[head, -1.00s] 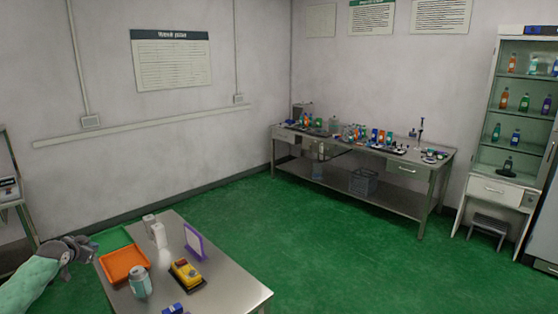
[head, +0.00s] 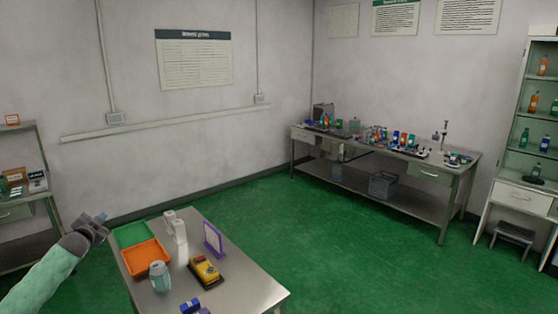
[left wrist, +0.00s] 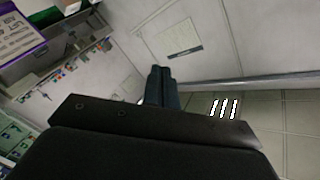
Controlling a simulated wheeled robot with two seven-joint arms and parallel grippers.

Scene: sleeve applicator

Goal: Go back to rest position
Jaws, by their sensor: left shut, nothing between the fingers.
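My left gripper (head: 99,222) is at the left edge of the near metal table (head: 238,278) in the head view, apart from anything on it. In the left wrist view its two dark fingers (left wrist: 162,78) are together with nothing between them. My right gripper is in neither view.
The near table holds a green tray (head: 128,234), an orange tray (head: 145,257), white containers (head: 175,226), a purple-framed stand (head: 213,240), a yellow device (head: 205,270) and a grey-green jar (head: 159,277). A shelf (head: 24,198) stands left, a long bench (head: 455,177) at the back. Green floor between is clear.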

